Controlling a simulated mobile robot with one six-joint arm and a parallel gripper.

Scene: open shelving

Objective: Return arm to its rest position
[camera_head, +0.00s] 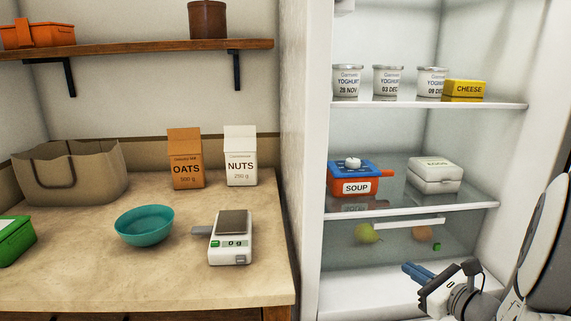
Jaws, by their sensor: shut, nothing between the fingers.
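My gripper (411,269) is in the lower right of the head camera view, in front of the open fridge's lowest part. Its blue fingers point left and are shut with nothing between them. My white and dark arm (540,240) comes in from the right edge. The gripper is below and in front of the fridge drawer (345,252), apart from the items on the shelves. The rest of the arm is cut off by the frame.
The fridge holds yoghurt tubs (388,81), a cheese box (464,89), an orange soup container (352,180) and a white egg box (435,174). The counter (90,270) at left bears a scale (231,243), a teal bowl (144,227), cartons (186,160) and a bag (100,170).

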